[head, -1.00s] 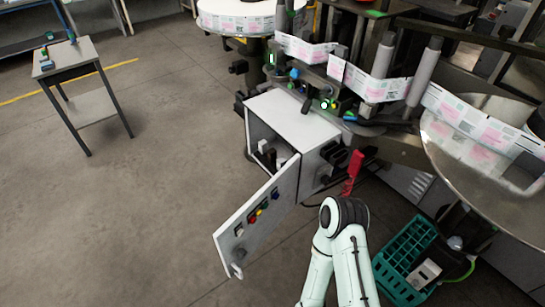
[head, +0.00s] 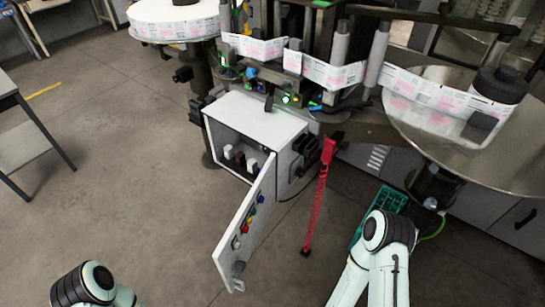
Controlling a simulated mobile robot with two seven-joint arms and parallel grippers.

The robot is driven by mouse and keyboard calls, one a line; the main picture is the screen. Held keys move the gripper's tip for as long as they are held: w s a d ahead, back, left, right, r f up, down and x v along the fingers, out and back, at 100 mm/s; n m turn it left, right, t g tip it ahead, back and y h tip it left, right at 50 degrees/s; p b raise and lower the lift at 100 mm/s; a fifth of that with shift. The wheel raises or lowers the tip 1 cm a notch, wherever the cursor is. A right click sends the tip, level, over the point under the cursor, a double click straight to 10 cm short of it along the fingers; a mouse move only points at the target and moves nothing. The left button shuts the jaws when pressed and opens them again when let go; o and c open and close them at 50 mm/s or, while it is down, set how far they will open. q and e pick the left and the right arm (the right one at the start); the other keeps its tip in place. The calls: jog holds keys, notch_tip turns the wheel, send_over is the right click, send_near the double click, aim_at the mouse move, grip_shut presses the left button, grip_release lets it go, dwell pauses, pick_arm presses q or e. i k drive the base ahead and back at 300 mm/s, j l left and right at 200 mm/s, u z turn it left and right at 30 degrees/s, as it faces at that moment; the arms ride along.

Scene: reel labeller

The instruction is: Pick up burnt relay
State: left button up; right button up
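An open grey-white control cabinet (head: 262,116) stands under the labeller, its door (head: 243,235) swung out toward me. Several small white and dark blocks stand inside, including a white one (head: 228,151) and a dark one (head: 239,159). They look like relays, but they are too small and shaded to tell which is burnt. One of my arms shows at the lower left and the other at the lower right, both in front of the cabinet. Neither arm's gripper fingers show in the head view.
A red strip-like part (head: 318,190) reaches down to the floor right of the cabinet. A green crate (head: 388,202) sits behind my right arm. A reel disc (head: 480,150) overhangs at the right. A side table (head: 25,145) stands at the left. Floor between table and cabinet is clear.

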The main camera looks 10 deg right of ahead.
aim_at(240, 158)
jog(key=j+z, duration=0.4)
jog(key=j, duration=0.3)
jog(key=j+z, duration=0.4)
jog(key=j, duration=0.3)
jog(key=k+j+z, duration=0.1)
jog(key=j+z, duration=0.3)
jog(key=j, duration=0.25)
jog(key=j+z, duration=2.3)
jog(key=j, duration=0.7)
